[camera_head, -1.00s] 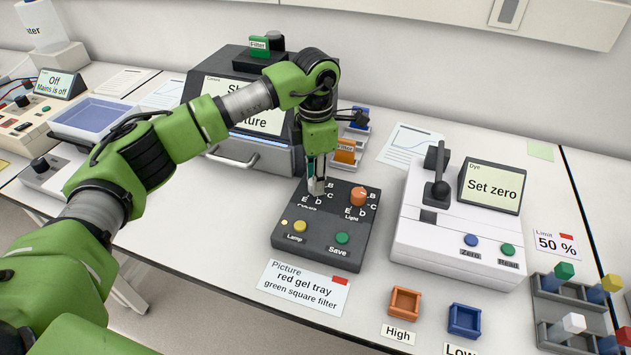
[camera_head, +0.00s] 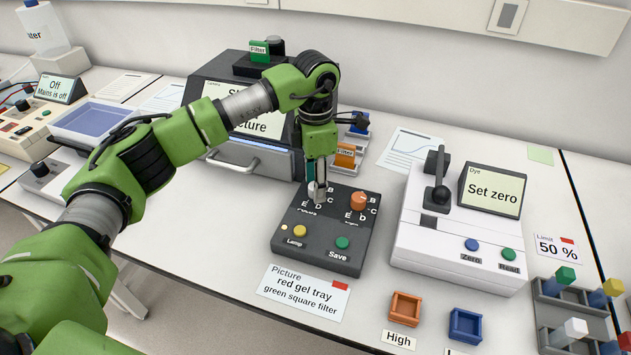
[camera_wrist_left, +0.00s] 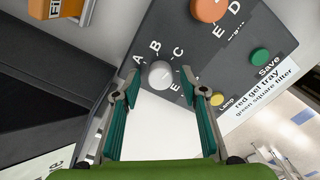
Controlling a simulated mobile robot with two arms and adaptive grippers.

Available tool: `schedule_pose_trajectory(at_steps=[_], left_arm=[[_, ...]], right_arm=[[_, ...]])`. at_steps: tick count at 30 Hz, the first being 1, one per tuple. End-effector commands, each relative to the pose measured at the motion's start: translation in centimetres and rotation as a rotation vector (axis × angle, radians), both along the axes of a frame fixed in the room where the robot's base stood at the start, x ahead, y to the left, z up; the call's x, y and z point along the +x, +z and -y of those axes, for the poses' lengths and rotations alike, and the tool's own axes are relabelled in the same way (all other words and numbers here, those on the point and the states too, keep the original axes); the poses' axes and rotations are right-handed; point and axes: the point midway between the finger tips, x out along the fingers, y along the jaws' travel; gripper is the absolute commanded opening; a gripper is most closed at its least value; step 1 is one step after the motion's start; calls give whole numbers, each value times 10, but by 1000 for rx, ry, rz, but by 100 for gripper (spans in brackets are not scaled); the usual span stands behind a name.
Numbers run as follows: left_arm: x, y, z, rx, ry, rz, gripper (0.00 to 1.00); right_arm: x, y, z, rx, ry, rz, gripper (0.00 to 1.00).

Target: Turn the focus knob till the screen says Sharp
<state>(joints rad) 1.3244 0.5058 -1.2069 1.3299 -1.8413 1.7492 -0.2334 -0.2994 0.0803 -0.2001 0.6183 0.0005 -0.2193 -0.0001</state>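The control box (camera_head: 287,246) is dark grey, with two lettered knobs and several coloured buttons. The pale grey knob shows in the wrist view (camera_wrist_left: 161,74), with letters A, B, C and E around it; I take it as the focus knob, though its label is blurred. My left gripper (camera_head: 318,192) points down at this knob and mostly hides it in the head view. In the wrist view the gripper (camera_wrist_left: 160,82) is open, its fingers apart on both sides of the knob. Contact cannot be told. The camera screen (camera_head: 262,122) is partly covered by my arm; "picture" is partly legible.
An orange light knob (camera_head: 360,202) stands close right of the gripper. Yellow lamp (camera_head: 300,231) and green save (camera_head: 342,243) buttons lie in front. A white dye instrument (camera_head: 450,245) stands to the right. A picture card (camera_head: 303,296) lies before the box.

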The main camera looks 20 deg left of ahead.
Motion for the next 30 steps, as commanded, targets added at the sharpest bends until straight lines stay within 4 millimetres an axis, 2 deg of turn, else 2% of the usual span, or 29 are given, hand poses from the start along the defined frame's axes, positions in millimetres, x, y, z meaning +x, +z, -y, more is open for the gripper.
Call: schedule_pose_trajectory(at_steps=[15, 21, 30], left_arm=[[1, 97, 1, -1, -1, 4, 39], [1, 115, 0, -1, 0, 3, 39], [0, 117, 0, 0, 0, 1, 39]], right_arm=[[0, 0, -1, 0, 0, 0, 0], [0, 0, -1, 0, 0, 0, 0], [0, 0, -1, 0, 0, 0, 0]])
